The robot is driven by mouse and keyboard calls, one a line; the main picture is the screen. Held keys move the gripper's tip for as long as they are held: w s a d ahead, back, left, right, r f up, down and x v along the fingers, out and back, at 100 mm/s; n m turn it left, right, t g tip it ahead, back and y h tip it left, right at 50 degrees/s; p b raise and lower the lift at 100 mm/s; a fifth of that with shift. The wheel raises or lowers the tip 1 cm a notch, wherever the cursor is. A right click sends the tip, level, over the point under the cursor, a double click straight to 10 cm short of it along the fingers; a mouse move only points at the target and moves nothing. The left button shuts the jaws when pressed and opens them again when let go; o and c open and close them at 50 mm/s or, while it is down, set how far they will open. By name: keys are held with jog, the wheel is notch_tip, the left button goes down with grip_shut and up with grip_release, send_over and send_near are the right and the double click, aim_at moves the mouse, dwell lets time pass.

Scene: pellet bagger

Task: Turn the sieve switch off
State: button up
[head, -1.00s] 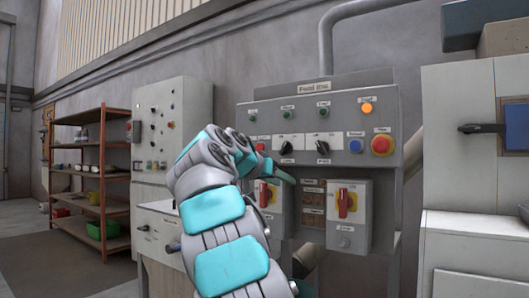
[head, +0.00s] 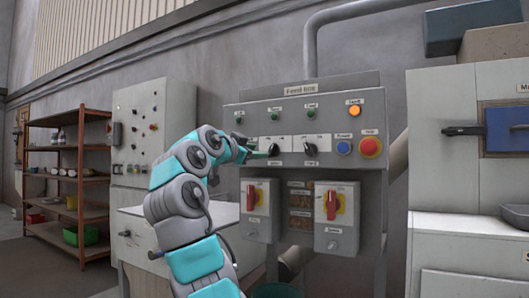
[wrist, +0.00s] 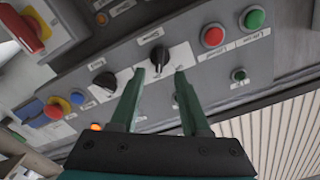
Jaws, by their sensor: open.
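Two black rotary knobs sit side by side on the grey control panel (head: 340,112). The left knob (head: 274,150) also shows in the wrist view (wrist: 160,57), and the right knob (head: 310,149) shows there too (wrist: 105,82). Their labels are too small to read, so I cannot tell which is the sieve switch. My gripper (wrist: 159,73) is open and empty, its two fingertips just short of the left knob and to either side of it in the wrist view. In the head view my gripper (head: 262,152) reaches the panel from the left and hides part of it.
A blue button (head: 343,147) and a red mushroom button (head: 370,147) are to the right. An orange lamp (head: 354,110) is lit. Switch boxes with red handles (head: 250,198) (head: 332,205) hang below.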

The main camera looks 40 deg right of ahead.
aim_at(270, 151)
jog(key=p+x, duration=0.1)
jog(key=x, duration=0.5)
jog(key=shift+w+d+p, duration=0.15)
jog(key=shift+d+p, duration=0.2)
jog(key=shift+p, duration=0.05)
grip_shut()
